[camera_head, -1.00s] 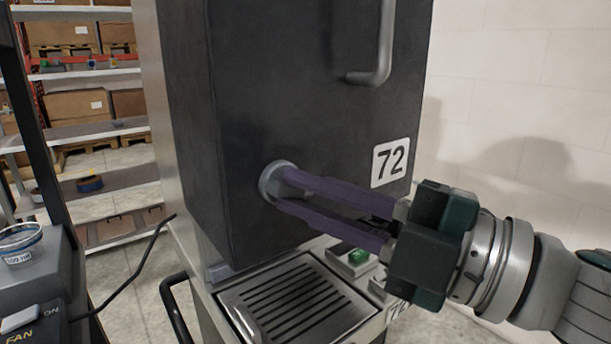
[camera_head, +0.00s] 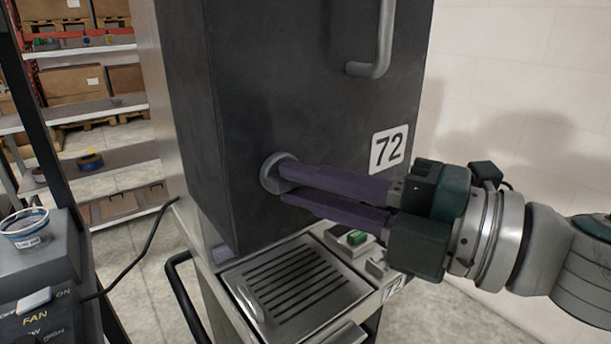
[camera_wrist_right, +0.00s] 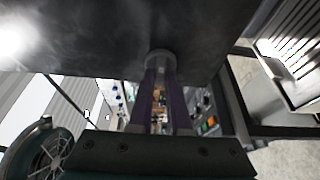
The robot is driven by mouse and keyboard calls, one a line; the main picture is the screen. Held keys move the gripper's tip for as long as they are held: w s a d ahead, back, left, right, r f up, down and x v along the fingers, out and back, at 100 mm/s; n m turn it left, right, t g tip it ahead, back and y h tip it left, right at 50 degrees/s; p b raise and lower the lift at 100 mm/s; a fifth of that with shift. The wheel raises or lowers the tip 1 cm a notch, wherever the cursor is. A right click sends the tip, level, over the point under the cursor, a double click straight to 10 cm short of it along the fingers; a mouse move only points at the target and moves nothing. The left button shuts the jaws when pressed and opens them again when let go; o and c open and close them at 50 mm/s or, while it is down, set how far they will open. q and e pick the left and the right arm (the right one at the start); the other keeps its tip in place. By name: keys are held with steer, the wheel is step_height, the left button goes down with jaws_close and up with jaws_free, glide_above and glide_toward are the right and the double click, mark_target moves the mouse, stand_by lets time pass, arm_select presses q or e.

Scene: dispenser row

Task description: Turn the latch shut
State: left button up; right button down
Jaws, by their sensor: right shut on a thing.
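The latch (camera_head: 273,172) is a round grey knob on the lower front of the dark dispenser door (camera_head: 300,110), left of the "72" label. In the right wrist view the latch (camera_wrist_right: 160,60) shows at the tips of the fingers. My right gripper (camera_head: 287,188) reaches in from the right, with its two long purple fingers shut on the latch. The fingers lie one above the other in the head view and hide part of the latch. My left gripper is not in view.
A curved door handle (camera_head: 378,50) sticks out above. Below are a slotted drip tray (camera_head: 295,285) and a green button (camera_head: 357,237). At left stand a grey control box (camera_head: 35,290) with a small cup (camera_head: 25,228) on it, a black cable and shelves. A pale wall is at right.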

steer(key=c, duration=0.9)
jaws_free()
steer(key=shift+o, duration=0.2)
steer(key=b+v, duration=0.2)
steer(key=v, duration=0.8)
